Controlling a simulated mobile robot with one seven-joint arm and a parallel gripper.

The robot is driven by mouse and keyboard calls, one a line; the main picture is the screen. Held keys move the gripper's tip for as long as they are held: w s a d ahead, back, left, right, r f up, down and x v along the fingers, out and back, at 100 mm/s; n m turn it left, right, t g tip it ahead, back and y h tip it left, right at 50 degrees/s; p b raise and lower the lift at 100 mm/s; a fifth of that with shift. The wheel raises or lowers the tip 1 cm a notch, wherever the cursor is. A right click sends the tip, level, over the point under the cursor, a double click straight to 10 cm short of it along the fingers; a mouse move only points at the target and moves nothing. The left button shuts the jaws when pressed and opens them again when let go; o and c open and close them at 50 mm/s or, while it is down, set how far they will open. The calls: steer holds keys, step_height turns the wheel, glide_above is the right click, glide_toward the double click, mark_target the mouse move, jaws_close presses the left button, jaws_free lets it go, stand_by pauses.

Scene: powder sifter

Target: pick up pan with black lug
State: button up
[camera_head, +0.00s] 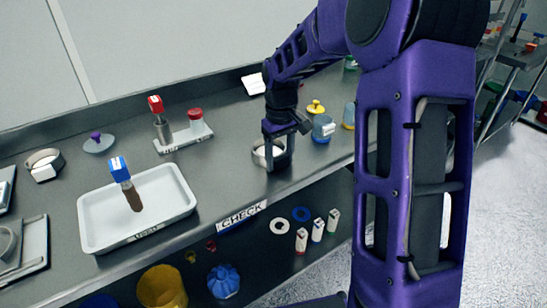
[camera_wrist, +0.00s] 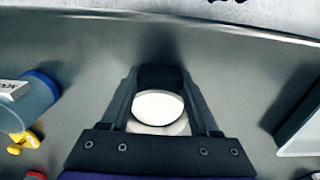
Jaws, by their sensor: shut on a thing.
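A round pan (camera_head: 259,155) with a metal rim and pale inside is at the front of the grey counter, under my gripper (camera_head: 279,165). In the wrist view its white round face (camera_wrist: 158,106) shows between my two fingers. A black block, which looks like its lug (camera_wrist: 162,77), sits between the fingertips. My gripper (camera_wrist: 163,82) is shut on this lug. The fingers hide part of the pan, and I cannot tell whether it is clear of the counter.
A similar round pan (camera_head: 44,158) stands at the far left. A white tray (camera_head: 92,238) with a blue-topped brown tool is left of my gripper. A blue jar (camera_head: 323,130) and yellow-topped weight (camera_head: 316,107) are close on the right. The counter's front edge is near.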

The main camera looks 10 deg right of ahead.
jaws_close()
step_height(320, 180, up, 10)
steer(key=shift+r+p, duration=0.1)
steer(key=shift+p, duration=0.9)
